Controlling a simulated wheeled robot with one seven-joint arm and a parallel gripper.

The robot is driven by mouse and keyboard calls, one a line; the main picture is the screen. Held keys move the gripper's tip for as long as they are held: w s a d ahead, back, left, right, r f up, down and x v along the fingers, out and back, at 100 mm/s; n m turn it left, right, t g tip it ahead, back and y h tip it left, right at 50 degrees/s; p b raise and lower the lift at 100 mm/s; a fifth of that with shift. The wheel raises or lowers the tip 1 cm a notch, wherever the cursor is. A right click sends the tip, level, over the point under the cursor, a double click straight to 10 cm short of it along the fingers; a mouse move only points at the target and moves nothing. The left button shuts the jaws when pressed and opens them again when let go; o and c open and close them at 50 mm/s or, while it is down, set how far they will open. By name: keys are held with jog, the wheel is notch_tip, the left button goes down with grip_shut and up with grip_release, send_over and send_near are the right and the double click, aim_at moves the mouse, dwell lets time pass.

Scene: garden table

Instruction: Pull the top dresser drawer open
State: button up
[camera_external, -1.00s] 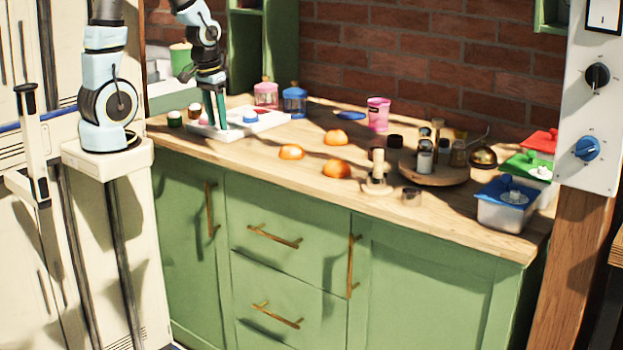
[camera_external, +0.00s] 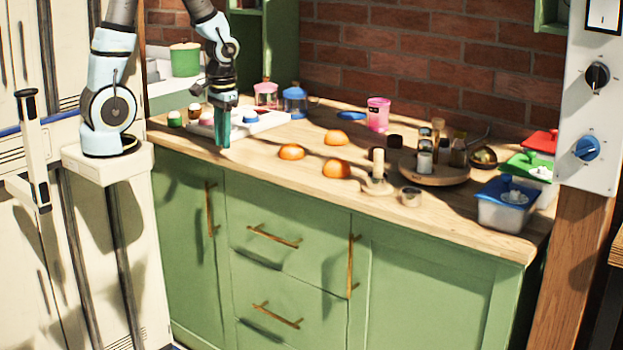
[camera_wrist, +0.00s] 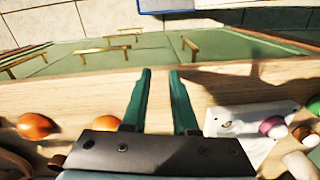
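The top dresser drawer (camera_external: 310,258) is a green front under the wooden countertop, flush with the cabinet, with a slanted brass bar handle (camera_external: 274,236). In the wrist view its front and handle (camera_wrist: 105,49) show beyond the counter edge. My gripper (camera_external: 223,140) hangs with its green fingers pointing down near the counter's front edge, above and left of the drawer handle and apart from it. In the wrist view my gripper (camera_wrist: 160,72) has its two fingers spread with nothing between them.
A lower drawer (camera_external: 290,338) has a similar handle, and green doors flank the drawers. On the countertop (camera_external: 270,180) are orange halves (camera_external: 336,168), a white tray (camera_external: 272,122) with colored items, and a round board (camera_external: 436,178) with jars. The space before the drawers looks clear.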

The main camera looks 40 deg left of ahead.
jog(key=s+d+f+m+g+y+b, duration=0.1)
jog(key=s+d+f+y, duration=0.15)
jog(key=f, duration=0.35)
jog(key=s+d+f+m+g+y+b, duration=0.1)
jog(key=s+d+f+y+b, duration=0.15)
jog(key=f, duration=0.25)
jog(key=m+t+y+b, duration=0.2)
jog(key=m+t+b, duration=0.55)
jog(key=t, duration=1.25)
send_near(272, 237)
jog(key=shift+m, duration=0.65)
jog(key=p+x, duration=0.2)
jog(key=x, duration=0.3)
jog(key=p+x, duration=0.1)
jog(key=x, duration=0.4)
jog(key=shift+w+a+f+p, duration=0.2)
jog(key=shift+w+a+p, duration=0.05)
jog(key=shift+a+p, duration=0.1)
jog(key=shift+d, duration=0.1)
grip_shut()
